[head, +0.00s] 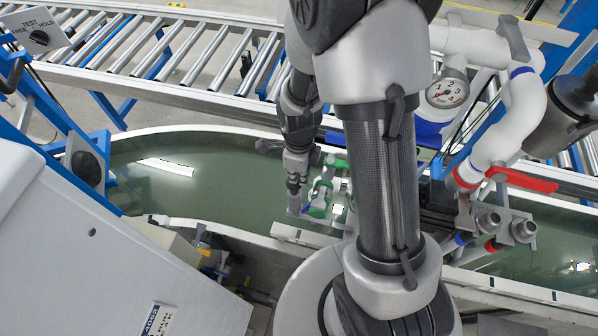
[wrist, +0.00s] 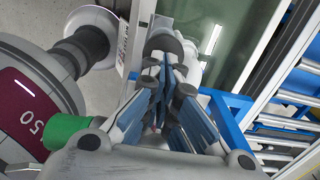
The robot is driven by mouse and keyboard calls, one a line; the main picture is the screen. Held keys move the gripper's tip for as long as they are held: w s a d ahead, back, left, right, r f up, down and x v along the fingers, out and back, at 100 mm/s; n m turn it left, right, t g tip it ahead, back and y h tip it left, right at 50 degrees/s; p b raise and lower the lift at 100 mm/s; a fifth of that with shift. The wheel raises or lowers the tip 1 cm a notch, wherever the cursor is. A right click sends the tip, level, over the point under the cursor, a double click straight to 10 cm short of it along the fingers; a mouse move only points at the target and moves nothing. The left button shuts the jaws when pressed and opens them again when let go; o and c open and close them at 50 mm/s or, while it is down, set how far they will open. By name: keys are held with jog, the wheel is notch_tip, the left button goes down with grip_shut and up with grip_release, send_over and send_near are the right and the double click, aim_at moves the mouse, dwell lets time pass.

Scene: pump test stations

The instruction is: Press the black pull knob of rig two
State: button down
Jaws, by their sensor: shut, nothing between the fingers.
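In the head view a black round knob (head: 88,168) sits at the left, by a blue frame; I cannot read which rig it belongs to. My gripper (wrist: 162,62) is shut and empty in the wrist view, with its blue-grey fingers together. In the head view my arm covers the middle, and the gripper is too small to make out clearly.
A grey cabinet (head: 95,255) fills the lower left. A TEST/FREE/HOLD selector (head: 39,37) is at the upper left. A green belt (head: 220,185) curves across the middle, with a roller conveyor (head: 200,60) behind. A gauge (head: 446,92), pale pipes and a red-handled valve (head: 522,179) crowd the right.

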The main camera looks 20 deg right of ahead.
notch_tip(320, 180, down, 4)
jog(key=b, duration=0.3)
jog(key=shift+f, duration=0.15)
dwell(0.3)
